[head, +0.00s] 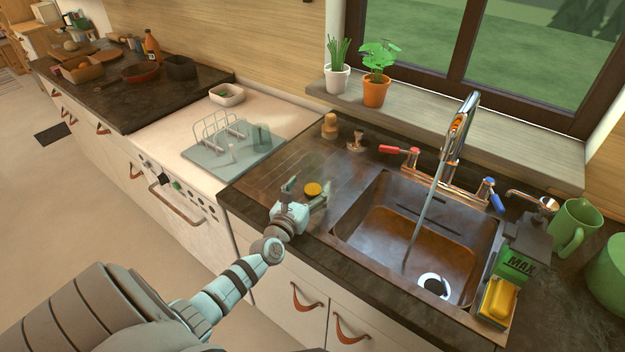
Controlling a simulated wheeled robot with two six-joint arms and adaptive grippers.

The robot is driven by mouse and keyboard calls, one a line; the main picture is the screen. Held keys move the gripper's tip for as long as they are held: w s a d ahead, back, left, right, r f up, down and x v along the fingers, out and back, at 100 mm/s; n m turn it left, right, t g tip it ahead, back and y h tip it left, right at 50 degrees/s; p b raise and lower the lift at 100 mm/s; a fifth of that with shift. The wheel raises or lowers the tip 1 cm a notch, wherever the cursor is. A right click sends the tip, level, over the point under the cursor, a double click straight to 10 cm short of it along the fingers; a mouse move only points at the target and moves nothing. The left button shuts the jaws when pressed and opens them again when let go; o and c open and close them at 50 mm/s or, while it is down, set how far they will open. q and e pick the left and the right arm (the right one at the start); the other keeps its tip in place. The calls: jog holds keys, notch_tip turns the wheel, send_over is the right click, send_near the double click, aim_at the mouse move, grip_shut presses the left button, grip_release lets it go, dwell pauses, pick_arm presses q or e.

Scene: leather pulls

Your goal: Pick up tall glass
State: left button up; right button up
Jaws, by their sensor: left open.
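A clear, greenish tall glass (261,138) stands upright on the pale drying mat (200,164), at the right of the wire rack. My left gripper (307,190) is open over the drainboard left of the sink, nearer to me and to the right of the glass, well apart from it. A small round yellow object (313,189) shows between its fingers; I cannot tell whether they touch it. My right gripper is out of view.
A wire dish rack (219,132) stands on the mat beside the glass. A white bowl (227,95) is behind it. The sink (415,235) with its tall faucet (455,130) lies to the right. A wooden-topped item (330,124) and a plug-like item (356,141) stand behind the drainboard.

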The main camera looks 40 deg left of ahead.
aim_at(309, 186)
pick_arm(q)
jog(key=x, duration=0.3)
jog(key=shift+w+a+f+b, duration=0.1)
jog(key=shift+w+f+b, duration=0.1)
jog(key=shift+b, duration=0.2)
jog(key=shift+s+r, duration=0.1)
jog(key=c, duration=1.4)
jog(key=shift+r, duration=0.1)
jog(key=shift+c, duration=0.2)
